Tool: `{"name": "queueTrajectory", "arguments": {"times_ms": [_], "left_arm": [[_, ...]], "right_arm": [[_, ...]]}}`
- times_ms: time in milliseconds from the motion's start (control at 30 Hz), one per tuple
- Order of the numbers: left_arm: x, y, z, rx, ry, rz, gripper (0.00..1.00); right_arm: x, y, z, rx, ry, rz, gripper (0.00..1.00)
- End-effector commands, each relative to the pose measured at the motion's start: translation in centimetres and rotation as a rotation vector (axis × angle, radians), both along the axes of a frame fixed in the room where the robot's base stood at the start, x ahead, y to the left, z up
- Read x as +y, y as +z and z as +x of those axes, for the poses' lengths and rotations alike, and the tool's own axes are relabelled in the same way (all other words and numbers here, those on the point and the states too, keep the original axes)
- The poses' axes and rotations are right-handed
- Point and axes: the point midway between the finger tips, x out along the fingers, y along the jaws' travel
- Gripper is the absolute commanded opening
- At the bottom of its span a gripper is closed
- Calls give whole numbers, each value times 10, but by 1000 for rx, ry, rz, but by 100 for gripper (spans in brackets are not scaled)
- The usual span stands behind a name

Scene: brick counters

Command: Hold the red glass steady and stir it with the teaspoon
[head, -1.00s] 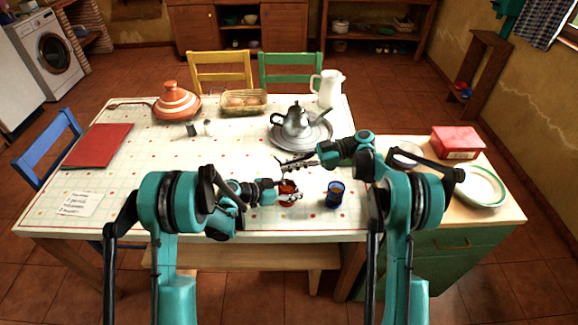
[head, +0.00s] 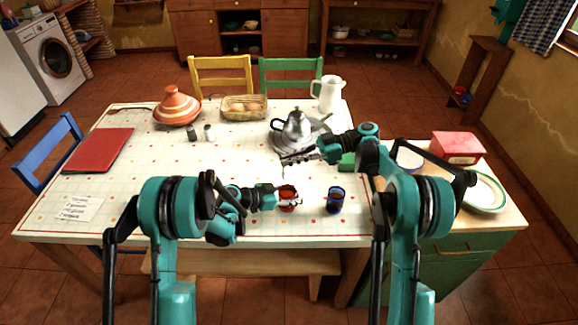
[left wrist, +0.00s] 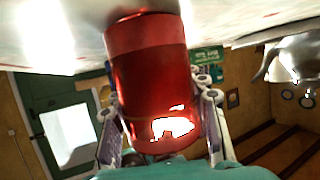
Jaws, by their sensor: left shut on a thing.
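The red glass (head: 288,193) stands near the front edge of the table. My left gripper (head: 286,203) is shut around it from the left. In the left wrist view the glass (left wrist: 147,80) fills the space between the two fingers (left wrist: 160,120). My right gripper (head: 287,160) is above and slightly behind the glass, in front of the teapot. A faint thin line hangs below its fingertips; I cannot tell clearly whether it is the teaspoon. The right jaws are too small to read.
A blue glass (head: 335,201) stands right of the red glass. The grey teapot (head: 293,127) on its tray (head: 279,141) is behind my right gripper. A green block (head: 346,162) shows by my right arm.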

Motion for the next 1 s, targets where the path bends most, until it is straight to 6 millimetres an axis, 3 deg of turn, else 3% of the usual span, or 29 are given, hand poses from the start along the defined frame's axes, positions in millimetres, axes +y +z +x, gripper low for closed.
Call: {"name": "queueTrajectory", "arguments": {"times_ms": [100, 133, 233, 667, 1000], "left_arm": [[0, 0, 0, 0, 0, 0, 2], [0, 0, 0, 0, 0, 0, 43], [0, 0, 0, 0, 0, 0, 68], [4, 2, -1, 0, 1, 0, 68], [58, 26, -25, 1, 5, -1, 68]], "right_arm": [[0, 0, 0, 0, 0, 0, 0], [0, 0, 0, 0, 0, 0, 0], [0, 0, 0, 0, 0, 0, 0], [0, 0, 0, 0, 0, 0, 0], [0, 0, 0, 0, 0, 0, 0]]}}
